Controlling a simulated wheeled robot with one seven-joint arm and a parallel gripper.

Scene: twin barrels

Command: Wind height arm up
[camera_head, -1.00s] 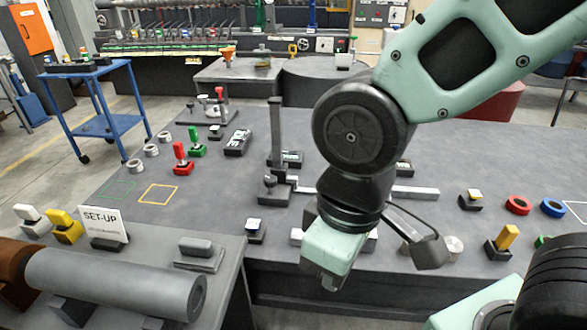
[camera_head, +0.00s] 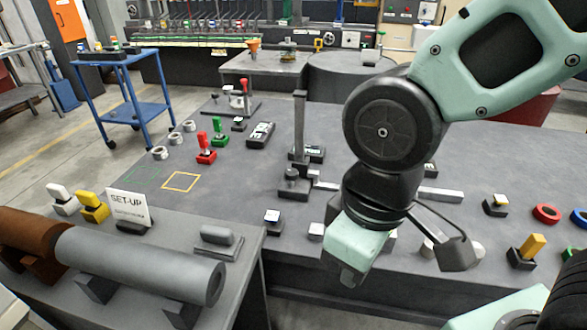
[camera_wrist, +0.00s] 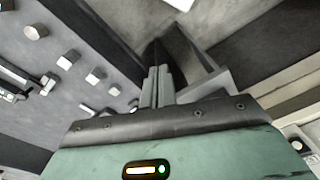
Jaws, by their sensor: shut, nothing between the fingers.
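A dark upright post (camera_head: 299,120) stands on the grey table; a low base with a dark knob (camera_head: 293,178) is at its foot. This looks like the height stand, but I cannot make out a separate height arm or its winding part. My gripper (camera_head: 350,280) hangs to the right of the stand and nearer, pointing down over the table's front edge. In the wrist view its fingers (camera_wrist: 157,85) are closed together and empty. My own arm hides part of the table right of the post.
A side bench with a grey cylinder (camera_head: 140,265), a SET-UP sign (camera_head: 128,207) and a small block (camera_head: 217,238) is at front left. Red (camera_head: 205,150) and green (camera_head: 219,132) handles stand further back. Coloured rings (camera_head: 546,213) and a yellow block (camera_head: 532,245) lie at right.

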